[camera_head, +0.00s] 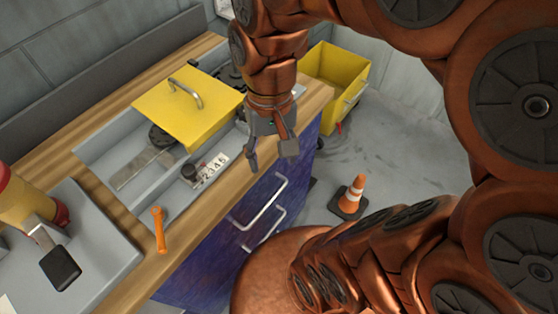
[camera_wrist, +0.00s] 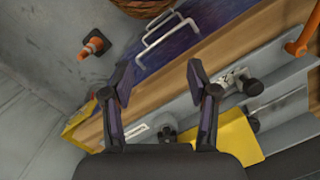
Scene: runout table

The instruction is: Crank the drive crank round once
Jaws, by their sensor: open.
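An orange lever (camera_head: 158,228), which looks like the drive crank, stands at the front edge of the wooden table, left of the drawer handles. It also shows in the wrist view (camera_wrist: 301,40) at the top right corner. My gripper (camera_head: 270,155) is open and empty above the table's front edge, well to the right of the lever. In the wrist view my open gripper (camera_wrist: 160,80) has nothing between its fingers. A small black knob (camera_head: 188,173) sits beside a white number plate (camera_head: 212,168) in the grey trough.
A yellow cover (camera_head: 185,105) with a handle lies over part of the trough (camera_head: 150,200). A grey machine with a yellow and red cylinder (camera_head: 30,200) stands at left. Drawer handles (camera_head: 262,203) jut from the blue front. A yellow bin (camera_head: 335,75) and orange cone (camera_head: 354,192) are on the floor.

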